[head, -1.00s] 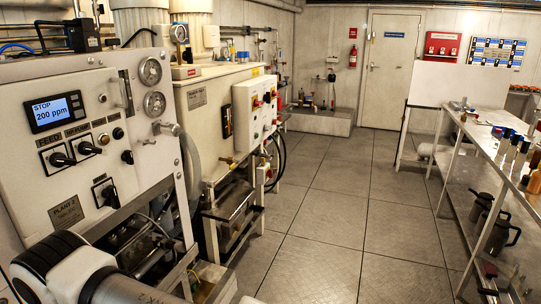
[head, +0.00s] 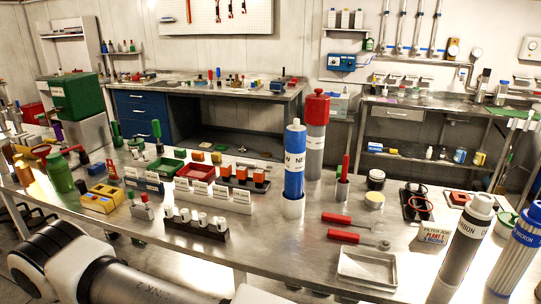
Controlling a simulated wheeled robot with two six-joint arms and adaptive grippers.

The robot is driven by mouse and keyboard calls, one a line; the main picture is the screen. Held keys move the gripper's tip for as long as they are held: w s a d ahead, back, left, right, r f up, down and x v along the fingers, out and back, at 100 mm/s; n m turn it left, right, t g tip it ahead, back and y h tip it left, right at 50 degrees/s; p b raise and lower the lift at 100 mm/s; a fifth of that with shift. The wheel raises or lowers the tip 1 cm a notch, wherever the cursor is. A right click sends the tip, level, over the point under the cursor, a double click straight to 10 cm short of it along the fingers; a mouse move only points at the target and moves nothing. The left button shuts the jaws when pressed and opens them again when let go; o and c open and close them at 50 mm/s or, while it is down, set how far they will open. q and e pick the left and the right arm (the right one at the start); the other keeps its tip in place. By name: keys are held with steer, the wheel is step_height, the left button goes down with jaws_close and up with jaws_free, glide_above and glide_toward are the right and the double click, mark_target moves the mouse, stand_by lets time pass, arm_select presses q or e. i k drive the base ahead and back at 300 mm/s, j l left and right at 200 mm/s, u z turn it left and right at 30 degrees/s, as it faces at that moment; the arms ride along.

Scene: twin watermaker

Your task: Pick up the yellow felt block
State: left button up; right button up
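I cannot tell for certain which thing is the yellow felt block. A small yellow-orange block (head: 198,156) sits toward the back of the steel workbench (head: 310,262), beside the green and red trays. A larger yellow item (head: 100,199) with grey parts on top lies at the left front of the bench and looks like a case or device. My arm link shows at the bottom left, in front of the bench. Neither gripper is in view.
A blue and white cylinder (head: 294,165) and a red-topped grey one (head: 315,125) stand mid-bench. White label holders (head: 220,195) and a black rack (head: 195,227) stand near the front. A metal tray (head: 367,268) and red-handled tools (head: 345,237) lie right of centre. Large filter cartridges (head: 468,240) stand at right.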

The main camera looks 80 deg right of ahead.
mark_target(216, 157)
steer(key=i+j+z, duration=0.15)
steer(key=z, duration=2.55)
